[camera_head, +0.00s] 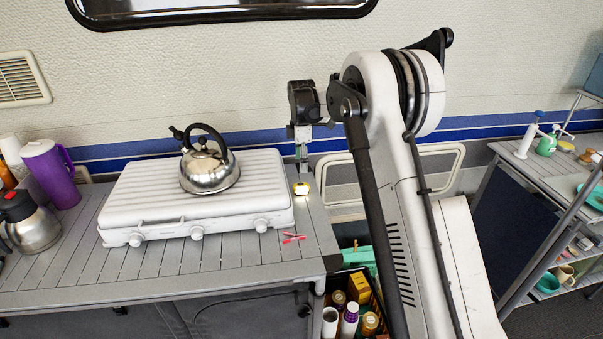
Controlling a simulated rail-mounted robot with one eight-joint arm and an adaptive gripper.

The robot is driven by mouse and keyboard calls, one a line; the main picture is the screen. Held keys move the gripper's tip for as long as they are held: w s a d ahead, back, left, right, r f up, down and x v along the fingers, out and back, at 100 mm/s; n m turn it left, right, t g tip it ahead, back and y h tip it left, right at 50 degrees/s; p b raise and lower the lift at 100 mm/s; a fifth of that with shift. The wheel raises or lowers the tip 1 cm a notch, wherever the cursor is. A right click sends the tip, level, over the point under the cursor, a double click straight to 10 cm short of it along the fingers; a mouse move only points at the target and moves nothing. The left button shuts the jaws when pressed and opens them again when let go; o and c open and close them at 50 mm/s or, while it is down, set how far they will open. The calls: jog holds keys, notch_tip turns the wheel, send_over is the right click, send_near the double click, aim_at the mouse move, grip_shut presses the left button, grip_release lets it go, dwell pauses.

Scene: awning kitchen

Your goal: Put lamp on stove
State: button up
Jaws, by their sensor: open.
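The stove (137,187) is a white, low, ribbed unit with round knobs on its front edge, lying on the slatted grey table. A steel kettle (211,173) with a black handle stands on it, right of its middle. A small glowing white and yellow thing, which looks like the lamp (302,188), is on the table just right of the stove. My gripper (302,168) points down just above the lamp in the picture and is open. Its fingers are small and dark here, and I cannot tell whether they touch the lamp.
A red clip-like item (293,238) lies at the stove's front right. A purple pitcher (52,172) and a steel jug (29,222) stand at the left. The stove top left of the kettle is clear. A crate of bottles and boxes (352,310) is below the table's right end.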

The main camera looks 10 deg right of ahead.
jog(key=s+r+m+t, duration=0.3)
jog(key=s+r+m, duration=0.5)
jog(key=s+r, duration=1.25)
jog(key=s+f+m+t, duration=0.2)
jog(key=s+f+m, duration=0.1)
jog(key=s, duration=1)
jog(key=s+f+m+t, duration=0.2)
jog(key=s+m, duration=0.4)
jog(key=s, duration=0.8)
jog(key=shift+s+f, duration=0.25)
jog(key=shift+f, duration=0.15)
jog(key=shift+a, duration=0.1)
